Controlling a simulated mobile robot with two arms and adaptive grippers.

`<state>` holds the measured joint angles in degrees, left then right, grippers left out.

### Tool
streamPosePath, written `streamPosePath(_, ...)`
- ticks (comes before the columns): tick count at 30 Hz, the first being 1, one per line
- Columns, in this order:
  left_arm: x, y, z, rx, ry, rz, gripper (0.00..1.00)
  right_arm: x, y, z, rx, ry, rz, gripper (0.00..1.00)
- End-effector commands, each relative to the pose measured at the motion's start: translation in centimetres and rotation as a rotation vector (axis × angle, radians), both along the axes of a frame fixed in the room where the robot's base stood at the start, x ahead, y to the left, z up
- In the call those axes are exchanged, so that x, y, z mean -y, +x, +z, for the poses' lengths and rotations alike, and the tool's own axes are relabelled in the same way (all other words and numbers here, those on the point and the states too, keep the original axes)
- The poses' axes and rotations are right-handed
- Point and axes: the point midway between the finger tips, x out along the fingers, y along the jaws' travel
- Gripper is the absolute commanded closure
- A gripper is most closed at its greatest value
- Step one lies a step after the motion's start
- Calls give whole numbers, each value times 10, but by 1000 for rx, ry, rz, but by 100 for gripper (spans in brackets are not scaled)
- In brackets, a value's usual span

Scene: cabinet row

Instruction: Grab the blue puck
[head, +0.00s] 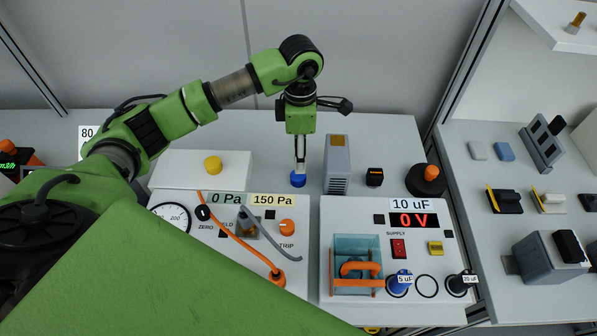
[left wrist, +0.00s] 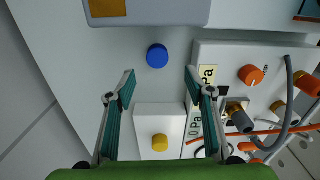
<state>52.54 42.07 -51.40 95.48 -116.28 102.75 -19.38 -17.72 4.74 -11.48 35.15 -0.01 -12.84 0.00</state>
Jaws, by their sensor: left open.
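The blue puck (head: 298,180) stands on the grey bench top, behind the panel with the pressure readouts. It also shows in the left wrist view (left wrist: 157,56), a little beyond the line between the fingertips. My left gripper (head: 300,167) points down just above the puck in the head view, with its tips close to the puck's top. In the left wrist view the left gripper (left wrist: 160,82) has its two fingers wide apart and nothing between them. I cannot tell the exact height gap. My right gripper is in neither view.
A grey box (head: 337,165) stands right of the puck. A white block with a yellow knob (head: 213,165) stands to the left. The pressure panel with an orange knob (head: 287,228) lies in front. A small black block (head: 374,177) stands further right.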

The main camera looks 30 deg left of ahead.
Motion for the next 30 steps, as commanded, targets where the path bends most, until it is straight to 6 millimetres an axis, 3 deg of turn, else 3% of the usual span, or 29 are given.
streamPosePath(6,0,0,-36,-1,-2,0,52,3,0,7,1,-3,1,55)
streamPosePath(14,-2,0,-56,-3,-1,1,52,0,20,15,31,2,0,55)
streamPosePath(21,-5,1,-91,-1,0,-1,52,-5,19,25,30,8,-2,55)
streamPosePath(30,-6,2,-98,2,-1,-1,52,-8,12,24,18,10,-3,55)
